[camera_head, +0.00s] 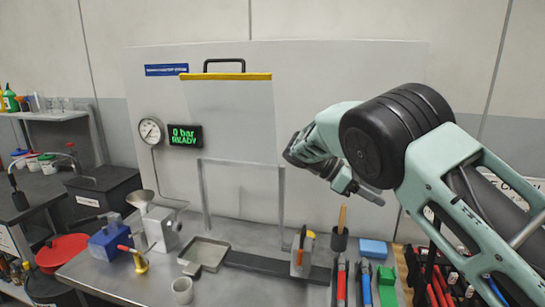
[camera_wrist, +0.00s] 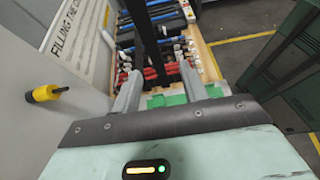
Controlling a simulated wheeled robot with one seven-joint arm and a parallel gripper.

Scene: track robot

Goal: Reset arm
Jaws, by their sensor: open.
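My gripper (camera_head: 364,191) is raised over the right part of the steel bench (camera_head: 100,262) in the head view, in front of the backboard, and points right and down. In the wrist view, its two grey fingers (camera_wrist: 160,90) stand apart with nothing held between them. My arm reaches in from the right, bent at a large black joint. Beyond the fingers in the wrist view is a rack of red and blue handled tools (camera_wrist: 160,55).
The bench holds a shallow metal tray (camera_head: 204,252), a tool holder (camera_head: 302,255), a blue block (camera_head: 373,248) and green pieces (camera_head: 387,285). A clear panel (camera_head: 230,110) stands behind. The display (camera_head: 185,136) reads "0 bar READY". Green cabinets (camera_wrist: 285,70) stand right in the wrist view.

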